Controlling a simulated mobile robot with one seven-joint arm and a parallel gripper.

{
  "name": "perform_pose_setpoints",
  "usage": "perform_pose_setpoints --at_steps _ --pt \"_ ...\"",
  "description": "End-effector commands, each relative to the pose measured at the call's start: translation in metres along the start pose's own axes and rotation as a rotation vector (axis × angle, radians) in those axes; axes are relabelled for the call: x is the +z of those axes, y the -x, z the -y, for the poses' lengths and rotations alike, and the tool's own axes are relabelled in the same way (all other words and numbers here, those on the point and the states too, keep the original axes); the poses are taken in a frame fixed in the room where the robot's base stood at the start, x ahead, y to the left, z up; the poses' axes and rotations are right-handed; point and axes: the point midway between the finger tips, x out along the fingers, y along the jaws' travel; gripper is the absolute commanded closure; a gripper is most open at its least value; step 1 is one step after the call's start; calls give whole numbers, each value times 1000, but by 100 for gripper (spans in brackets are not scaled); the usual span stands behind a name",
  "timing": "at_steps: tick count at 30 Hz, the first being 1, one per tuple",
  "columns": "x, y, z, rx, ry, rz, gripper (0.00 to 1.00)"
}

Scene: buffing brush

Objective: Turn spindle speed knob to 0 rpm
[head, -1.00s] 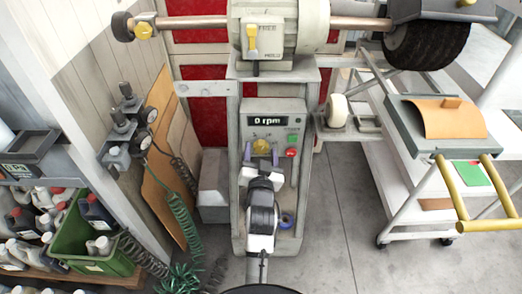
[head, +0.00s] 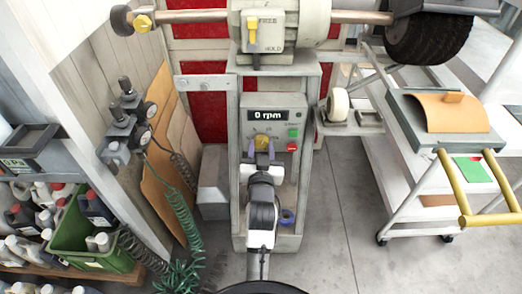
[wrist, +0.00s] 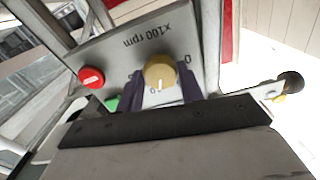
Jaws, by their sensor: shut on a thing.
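The spindle speed knob (head: 263,143) is yellow and sits on the grey control panel under a display (head: 267,115) that reads 0 rpm. In the wrist view the tan knob (wrist: 160,73) shows a white pointer line, with the "x100 rpm" print beside it upside down. My gripper (head: 262,158) is at the panel from below. Its purple fingers are shut on the knob, one on each side. The fingers hide the knob's lower edge and part of the scale.
A green button (head: 293,132) and a red button (head: 292,148) are right of the knob. The grey motor (head: 282,30) with a yellow FREE/HOLD lever (head: 252,35) stands above. A cart (head: 400,135) is at right, and a green crate (head: 85,245) at lower left.

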Motion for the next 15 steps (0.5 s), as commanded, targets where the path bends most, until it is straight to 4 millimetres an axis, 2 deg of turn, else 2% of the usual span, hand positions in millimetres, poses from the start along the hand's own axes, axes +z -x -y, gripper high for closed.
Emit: perform_pose_setpoints --at_steps 15 --pt "-1 0 0 -1 484 -7 86"
